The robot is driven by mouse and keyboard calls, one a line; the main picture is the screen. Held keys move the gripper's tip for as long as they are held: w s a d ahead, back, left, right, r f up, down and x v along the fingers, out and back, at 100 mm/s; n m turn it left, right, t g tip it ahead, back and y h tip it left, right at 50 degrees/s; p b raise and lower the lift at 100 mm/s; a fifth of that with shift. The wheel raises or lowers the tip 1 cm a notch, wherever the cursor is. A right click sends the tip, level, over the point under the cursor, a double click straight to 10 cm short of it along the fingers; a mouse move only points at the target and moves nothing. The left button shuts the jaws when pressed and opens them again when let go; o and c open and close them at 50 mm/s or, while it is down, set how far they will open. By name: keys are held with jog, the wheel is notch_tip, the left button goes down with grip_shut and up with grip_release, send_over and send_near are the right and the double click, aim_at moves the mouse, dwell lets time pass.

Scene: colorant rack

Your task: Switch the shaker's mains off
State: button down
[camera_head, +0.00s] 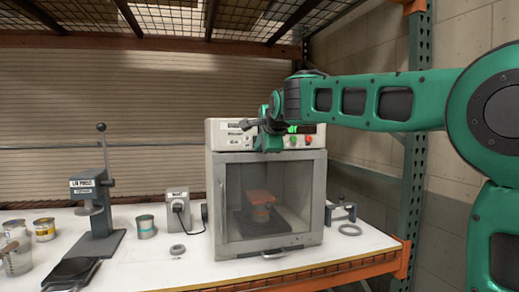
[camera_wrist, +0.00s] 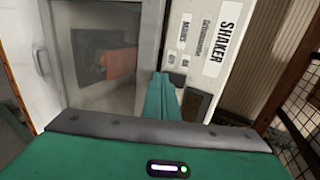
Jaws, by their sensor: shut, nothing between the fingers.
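The shaker (camera_head: 214,200) is a pale grey cabinet with a windowed door; an orange-red object sits inside. Its control panel (camera_head: 229,134) runs along the top. In the wrist view the panel (camera_wrist: 215,70) appears turned on its side, with SHAKER and MAINS labels and two small labels below MAINS. A small dark part, perhaps the mains switch (camera_wrist: 178,78), lies beside the fingertips, partly hidden; its position cannot be read. My green gripper (camera_head: 268,141) is in front of the panel. Its fingers (camera_wrist: 160,82) are shut and empty; contact with the panel cannot be told.
Left of the shaker stand a grey socket box (camera_head: 178,210) with a black plug and cable, a can (camera_head: 146,227) and a lever press (camera_head: 98,200). A small clamp-like tool (camera_head: 341,211) lies right. A green post (camera_head: 417,110) rises at the shelf's right end.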

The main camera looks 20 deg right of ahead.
jog(key=shift+w+f, duration=0.2)
jog(key=shift+w, duration=0.05)
jog(key=shift+r, duration=0.1)
